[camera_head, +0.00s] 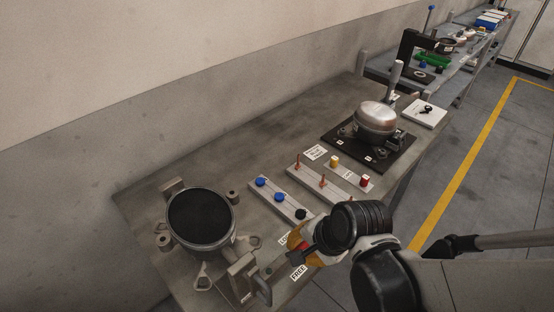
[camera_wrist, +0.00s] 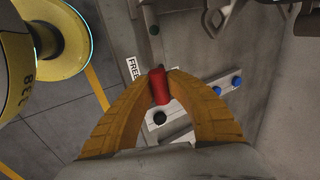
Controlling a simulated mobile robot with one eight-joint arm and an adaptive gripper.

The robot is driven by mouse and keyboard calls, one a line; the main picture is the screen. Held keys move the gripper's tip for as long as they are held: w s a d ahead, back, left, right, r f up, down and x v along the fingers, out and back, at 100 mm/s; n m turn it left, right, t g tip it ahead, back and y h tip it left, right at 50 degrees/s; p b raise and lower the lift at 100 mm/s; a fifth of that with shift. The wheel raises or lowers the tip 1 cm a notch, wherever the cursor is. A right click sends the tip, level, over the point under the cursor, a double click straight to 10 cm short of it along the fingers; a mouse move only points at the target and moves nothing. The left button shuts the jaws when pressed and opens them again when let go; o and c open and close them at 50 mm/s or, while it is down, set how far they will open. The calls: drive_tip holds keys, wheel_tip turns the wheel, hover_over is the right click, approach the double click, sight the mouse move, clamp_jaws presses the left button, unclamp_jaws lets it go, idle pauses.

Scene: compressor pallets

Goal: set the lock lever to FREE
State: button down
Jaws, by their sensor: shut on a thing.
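The lock lever's red handle (camera_wrist: 159,86) stands between the two yellow fingertips of my gripper (camera_wrist: 160,74) in the wrist view, and the fingers are shut on it. In the head view my gripper (camera_head: 309,245) is low over the front edge of the bench, with only a little red of the handle showing. The FREE label (camera_head: 299,272) lies just below the gripper there. It also shows beside the handle in the wrist view (camera_wrist: 132,68). Another label (camera_head: 284,240), with LO readable, is partly hidden by the gripper. The lever's pivot is not clear.
A round metal housing (camera_head: 201,217) in a clamp fixture stands left of the gripper. A strip with blue knobs (camera_head: 280,199) and a black knob (camera_head: 301,214) lies close behind it. A silver compressor (camera_head: 376,117) sits on a black plate farther back.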

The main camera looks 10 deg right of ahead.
drive_tip(key=c, duration=1.3)
unclamp_jaws()
drive_tip(key=shift+s, duration=0.1)
drive_tip(key=shift+r, duration=0.1)
drive_tip(key=shift+v, duration=6)
drive_tip(key=shift+d, duration=0.1)
drive_tip(key=w+d+n+t+h, duration=0.1)
drive_tip(key=w+n, duration=0.1)
drive_tip(key=n, duration=0.1)
drive_tip(key=w+d+r+n+t+h, duration=0.1)
drive_tip(key=w+n, duration=0.1)
drive_tip(key=n, duration=0.2)
drive_tip(key=w+d+r+n+t, duration=0.1)
drive_tip(key=w+d+n, duration=0.1)
drive_tip(key=n, duration=0.2)
drive_tip(key=shift+d+r+h+b, duration=0.1)
drive_tip(key=shift+r+h+b, duration=0.15)
drive_tip(key=shift+h+b, duration=0.15)
